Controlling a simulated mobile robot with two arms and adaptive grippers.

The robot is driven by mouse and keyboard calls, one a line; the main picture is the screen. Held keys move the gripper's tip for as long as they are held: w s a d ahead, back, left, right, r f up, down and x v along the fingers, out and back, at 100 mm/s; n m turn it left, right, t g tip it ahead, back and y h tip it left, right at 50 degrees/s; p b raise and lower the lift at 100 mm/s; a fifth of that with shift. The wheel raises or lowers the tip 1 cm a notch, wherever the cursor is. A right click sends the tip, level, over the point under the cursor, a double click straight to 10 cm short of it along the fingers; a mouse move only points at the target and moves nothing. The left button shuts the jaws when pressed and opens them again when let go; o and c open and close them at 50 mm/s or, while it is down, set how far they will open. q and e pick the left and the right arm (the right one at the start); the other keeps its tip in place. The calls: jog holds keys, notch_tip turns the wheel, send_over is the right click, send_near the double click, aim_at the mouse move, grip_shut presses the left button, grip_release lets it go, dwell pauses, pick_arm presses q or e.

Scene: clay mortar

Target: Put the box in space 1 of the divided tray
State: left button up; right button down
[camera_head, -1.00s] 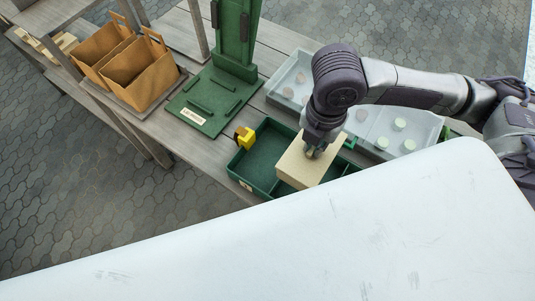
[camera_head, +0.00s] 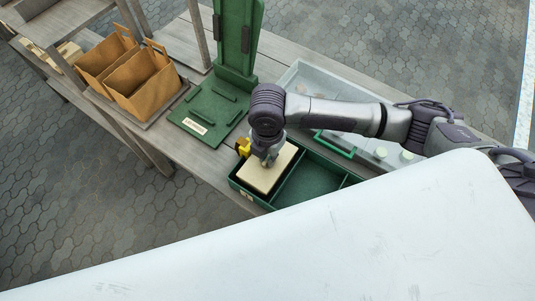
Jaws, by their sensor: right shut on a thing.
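The pale tan box (camera_head: 262,181) is over the left compartment of the green divided tray (camera_head: 309,182). My right gripper (camera_head: 268,160) is shut on the box from above. The box hides most of that compartment's floor, and I cannot tell whether it touches the floor. The compartment to its right is bare. The tray's right end is hidden behind the large white surface. My left gripper is not in view.
A yellow object (camera_head: 243,147) is at the tray's back left corner. A green stand (camera_head: 210,110) is behind it, with brown paper bags (camera_head: 145,85) to the left. A light grey bin (camera_head: 300,75) with pale green round pieces lies behind my right arm.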

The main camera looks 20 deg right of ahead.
jog(key=shift+f, duration=0.25)
jog(key=c, duration=1.2)
grip_release()
jog(key=shift+r, duration=0.1)
notch_tip(320, 180, up, 12)
jog(key=shift+b, duration=0.4)
